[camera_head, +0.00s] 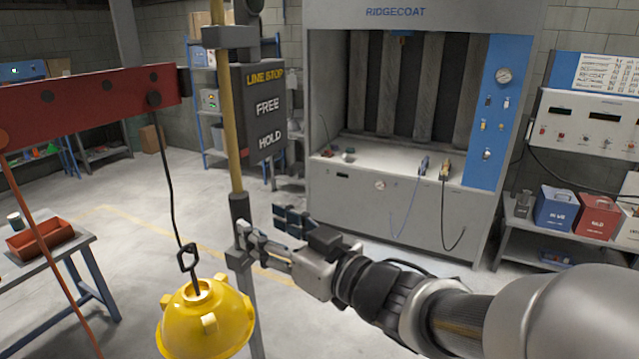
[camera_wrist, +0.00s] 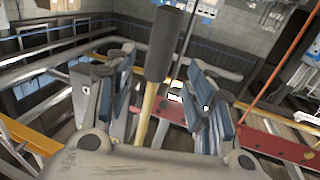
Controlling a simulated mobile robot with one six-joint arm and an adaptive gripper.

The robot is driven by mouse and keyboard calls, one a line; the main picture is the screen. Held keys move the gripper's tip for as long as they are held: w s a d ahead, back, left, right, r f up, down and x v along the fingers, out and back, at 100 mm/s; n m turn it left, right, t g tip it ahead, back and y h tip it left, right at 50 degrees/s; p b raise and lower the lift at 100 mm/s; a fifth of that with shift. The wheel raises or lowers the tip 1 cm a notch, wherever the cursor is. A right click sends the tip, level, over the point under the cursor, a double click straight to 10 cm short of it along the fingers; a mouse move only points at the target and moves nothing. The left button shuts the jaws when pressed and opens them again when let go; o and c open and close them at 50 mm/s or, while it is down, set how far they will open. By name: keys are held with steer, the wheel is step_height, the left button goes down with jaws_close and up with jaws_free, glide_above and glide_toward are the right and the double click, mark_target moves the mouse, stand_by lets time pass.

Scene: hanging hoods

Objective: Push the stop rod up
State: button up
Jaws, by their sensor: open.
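The stop rod (camera_head: 230,120) is a long upright yellow rod with a dark cylindrical grip (camera_head: 240,208) at its lower end. It runs in front of the left edge of a dark LINE STOP sign (camera_head: 262,110) marked FREE and HOLD. My gripper (camera_head: 262,226) is open and empty at the height of the grip, its near fingertip overlapping the grip's right edge. In the wrist view, the rod (camera_wrist: 148,112) and grip (camera_wrist: 163,45) appear between the spread blue-padded fingers (camera_wrist: 158,100). I cannot tell whether a finger touches the grip.
A yellow hood (camera_head: 206,322) hangs on a cable from a red beam (camera_head: 85,100), just left of the rod. A grey post (camera_head: 250,310) stands below the grip. A spray booth (camera_head: 400,215) stands behind. A bench with a red tray (camera_head: 40,240) is at left.

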mark_target(247, 215)
steer(key=p+x, duration=0.1)
steer(key=x, duration=0.6)
steer(key=shift+w+a, duration=0.25)
steer(key=shift+a, duration=0.05)
jaws_close()
stand_by(0.4)
